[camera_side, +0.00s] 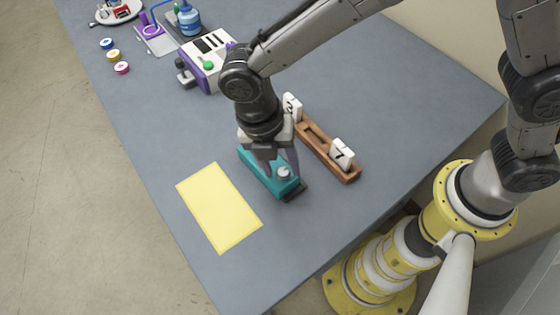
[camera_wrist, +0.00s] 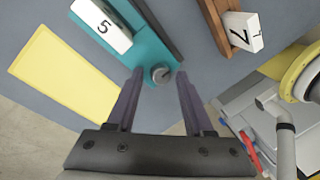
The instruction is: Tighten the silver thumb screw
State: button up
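The silver thumb screw (camera_side: 284,173) stands on the near end of a teal block (camera_side: 259,173) on the table. In the wrist view the screw (camera_wrist: 161,75) has a round knob with a dark slot or mark and sits at the end of the teal block (camera_wrist: 153,47). My gripper (camera_side: 280,168) points down over this end of the block. In the wrist view my gripper (camera_wrist: 160,73) is open, with one purple-grey finger on each side of the screw and a gap to both. I cannot tell whether the fingertips are down at the knob's height.
A white tile marked 5 (camera_wrist: 101,24) lies on the teal block. A wooden rack (camera_side: 320,147) with numbered white tiles (camera_side: 342,153) stands close on the right. A yellow sheet (camera_side: 218,208) lies to the left. A white-and-purple device (camera_side: 206,62) is farther back.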

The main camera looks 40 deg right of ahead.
grip_shut()
jog(key=shift+m, duration=0.4)
jog(key=m, duration=0.3)
jog(key=shift+w+m+g+y, duration=0.1)
jog(key=shift+m+g+y, duration=0.2)
jog(key=shift+y, duration=0.1)
jog(key=m, duration=0.4)
jog(key=shift+d+m+y, duration=0.2)
jog(key=shift+m+y, duration=0.1)
jog(key=shift+y, duration=0.1)
jog(key=m+y, duration=0.1)
jog(key=m, duration=0.3)
jog(key=shift+d+m, duration=0.1)
jog(key=shift+m, duration=0.2)
jog(key=shift+d+m+y, duration=0.1)
jog(key=shift+m+y, duration=0.3)
jog(key=shift+m, duration=1.7)
jog(key=shift+o, duration=1.3)
grip_release()
